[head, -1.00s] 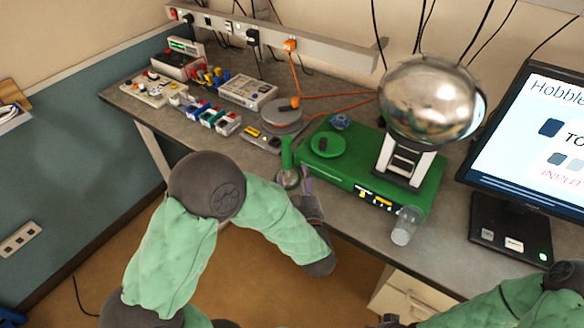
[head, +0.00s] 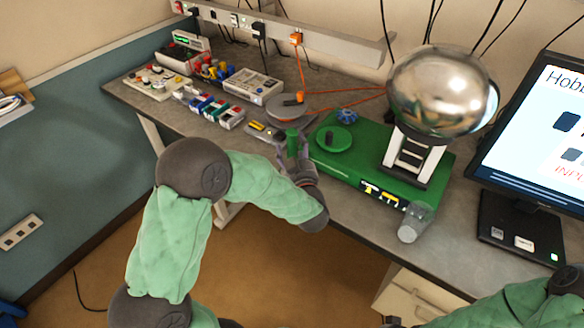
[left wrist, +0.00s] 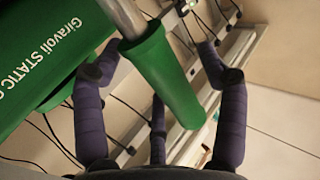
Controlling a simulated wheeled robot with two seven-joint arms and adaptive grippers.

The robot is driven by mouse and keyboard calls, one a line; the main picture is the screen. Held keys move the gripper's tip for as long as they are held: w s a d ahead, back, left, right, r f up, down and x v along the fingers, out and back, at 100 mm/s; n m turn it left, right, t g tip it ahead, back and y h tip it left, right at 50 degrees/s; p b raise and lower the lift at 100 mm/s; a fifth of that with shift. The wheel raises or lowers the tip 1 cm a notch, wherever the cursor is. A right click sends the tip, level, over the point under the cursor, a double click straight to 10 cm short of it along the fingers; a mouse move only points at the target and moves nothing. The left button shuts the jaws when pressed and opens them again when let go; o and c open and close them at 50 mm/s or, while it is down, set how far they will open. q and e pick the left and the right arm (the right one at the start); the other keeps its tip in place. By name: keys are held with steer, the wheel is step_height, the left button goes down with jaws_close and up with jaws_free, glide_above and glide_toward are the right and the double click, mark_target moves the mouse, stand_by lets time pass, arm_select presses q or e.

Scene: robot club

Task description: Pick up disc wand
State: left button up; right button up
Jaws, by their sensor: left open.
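I cannot tell whether a finger touches the handle. My right gripper cannot be made out.
The green generator box (head: 385,180) with its silver globe (head: 441,90) stands right of the wand. A clear cup (head: 415,222) is at its front corner. A monitor (head: 540,120) stands at the right.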

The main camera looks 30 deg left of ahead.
arm_select(q)
jaws_close()
